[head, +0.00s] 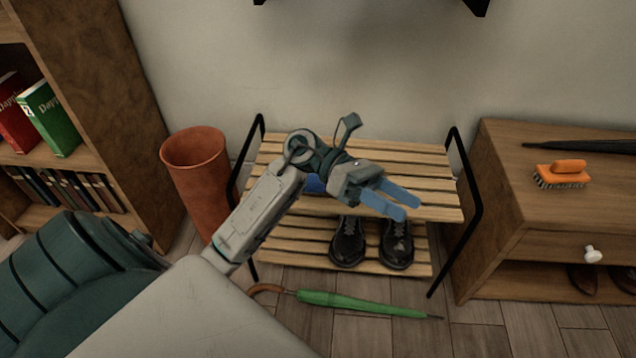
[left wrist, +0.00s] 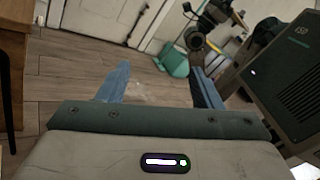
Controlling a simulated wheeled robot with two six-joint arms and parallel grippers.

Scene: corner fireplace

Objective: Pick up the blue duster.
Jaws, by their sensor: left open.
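A small patch of blue, which looks like the blue duster (head: 314,184), shows on the upper shelf of the slatted rack (head: 415,157) in the head view. Most of it is hidden behind my left gripper and wrist. My left gripper (head: 399,204) is open and empty above the front of that shelf, its blue fingers pointing right, away from the blue patch. In the left wrist view the two fingers (left wrist: 162,84) stand apart with only floor between them. The duster is not seen there, and my right gripper cannot be made out.
Black shoes (head: 372,243) stand on the rack's lower shelf. A green umbrella (head: 360,303) lies on the floor in front. A terracotta pot (head: 195,170) and bookcase are left; a wooden cabinet (head: 520,205) with an orange brush (head: 562,174) and dark umbrella is right.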

